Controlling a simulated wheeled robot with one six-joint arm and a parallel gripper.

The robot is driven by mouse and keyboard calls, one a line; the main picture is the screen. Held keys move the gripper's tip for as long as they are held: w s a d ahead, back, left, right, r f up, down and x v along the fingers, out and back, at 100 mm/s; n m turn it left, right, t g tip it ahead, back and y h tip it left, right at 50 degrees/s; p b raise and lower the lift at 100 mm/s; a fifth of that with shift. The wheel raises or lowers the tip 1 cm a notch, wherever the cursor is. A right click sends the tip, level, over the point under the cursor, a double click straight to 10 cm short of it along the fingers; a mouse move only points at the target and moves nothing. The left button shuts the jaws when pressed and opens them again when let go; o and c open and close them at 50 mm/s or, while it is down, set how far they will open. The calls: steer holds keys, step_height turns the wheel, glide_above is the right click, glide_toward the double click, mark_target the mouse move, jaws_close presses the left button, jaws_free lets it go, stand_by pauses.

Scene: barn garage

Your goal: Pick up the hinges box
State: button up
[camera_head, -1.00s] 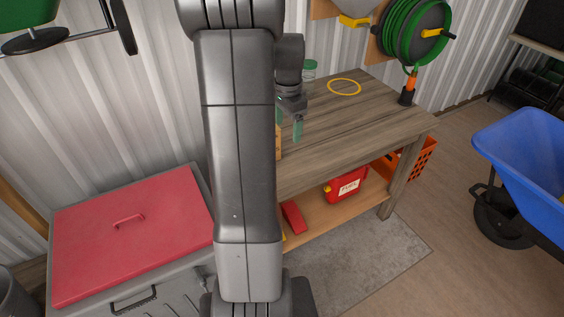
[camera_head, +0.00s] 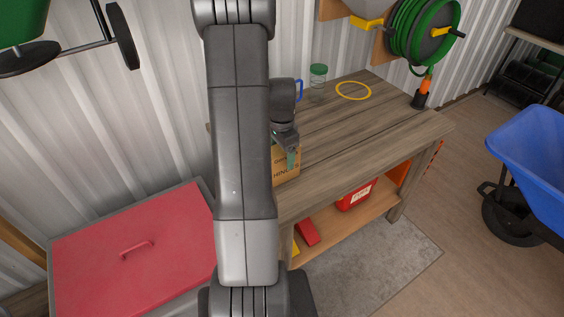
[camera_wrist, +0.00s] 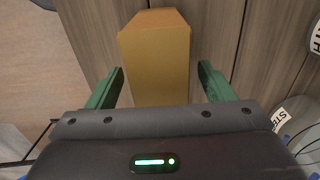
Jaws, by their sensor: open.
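The hinges box (camera_head: 286,165) is a tan cardboard box with dark lettering that reads in part "HINGES". It stands on the wooden workbench (camera_head: 335,135), near its left front edge, partly hidden behind my arm in the head view. My gripper (camera_head: 291,160) has green fingers and is over the box in that view. In the wrist view the box (camera_wrist: 155,60) lies ahead of and between the two open fingers of my gripper (camera_wrist: 160,85). A gap shows on each side, so the fingers are not closed on it.
A green-lidded jar (camera_head: 318,85), a blue-handled item (camera_head: 299,90) and a yellow ring (camera_head: 353,91) are on the bench. A spray-like orange-tipped bottle (camera_head: 422,95) stands at its right back corner. A red-lidded chest (camera_head: 130,240) stands left. A blue wheelbarrow (camera_head: 530,150) is right.

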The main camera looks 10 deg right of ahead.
steer(key=shift+f, duration=0.85)
steer(key=shift+c, duration=0.2)
steer(key=c, duration=1)
